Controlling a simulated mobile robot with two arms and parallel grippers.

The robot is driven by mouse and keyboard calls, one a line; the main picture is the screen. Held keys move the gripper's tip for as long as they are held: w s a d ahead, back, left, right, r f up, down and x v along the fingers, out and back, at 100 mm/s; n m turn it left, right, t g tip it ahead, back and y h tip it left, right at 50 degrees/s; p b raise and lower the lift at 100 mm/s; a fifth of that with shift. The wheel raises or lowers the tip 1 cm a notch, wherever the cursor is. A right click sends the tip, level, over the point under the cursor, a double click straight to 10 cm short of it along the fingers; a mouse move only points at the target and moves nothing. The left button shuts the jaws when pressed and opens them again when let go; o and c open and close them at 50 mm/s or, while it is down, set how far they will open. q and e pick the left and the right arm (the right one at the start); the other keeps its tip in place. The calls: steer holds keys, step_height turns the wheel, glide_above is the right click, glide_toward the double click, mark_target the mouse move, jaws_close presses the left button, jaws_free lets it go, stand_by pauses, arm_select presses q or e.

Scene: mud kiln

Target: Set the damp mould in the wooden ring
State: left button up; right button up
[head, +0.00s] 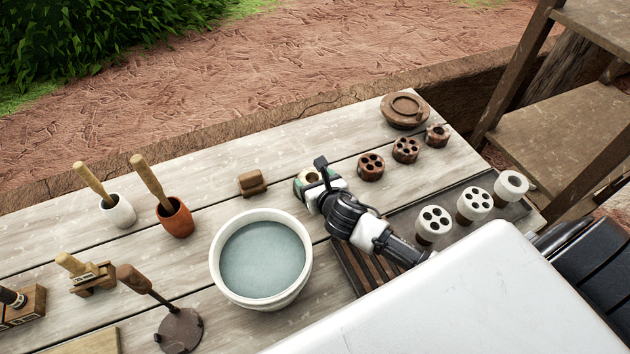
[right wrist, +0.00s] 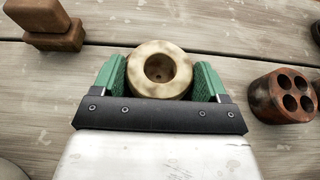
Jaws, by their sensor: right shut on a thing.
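My right gripper (head: 315,184) is shut on a pale, mottled, round mould with one wide hole in its top (right wrist: 160,70), which I take for the damp mould. In the right wrist view the green fingers (right wrist: 161,80) press on its left and right sides. In the head view the mould (head: 309,174) is partly hidden by the gripper. It is upright at the table's middle; I cannot tell whether it touches the boards. The wooden ring (head: 405,120), a low round brown piece, lies at the table's far right corner, apart from the gripper. My left gripper is out of view.
Brown moulds with holes (head: 371,167) stand between the gripper and the ring. White moulds (head: 434,225) stand on a dark tray at right. A water bowl (head: 261,260) is close to my right arm. A small wooden block (head: 252,184) lies left of the gripper.

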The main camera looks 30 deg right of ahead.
steer(key=shift+f, duration=0.1)
steer(key=o, duration=1)
steer(key=shift+o, duration=0.3)
steer(key=shift+s+r, duration=0.2)
steer(key=shift+s, duration=0.2)
steer(key=v, duration=1.1)
steer(key=shift+s+r, duration=0.1)
steer(key=shift+s, duration=0.05)
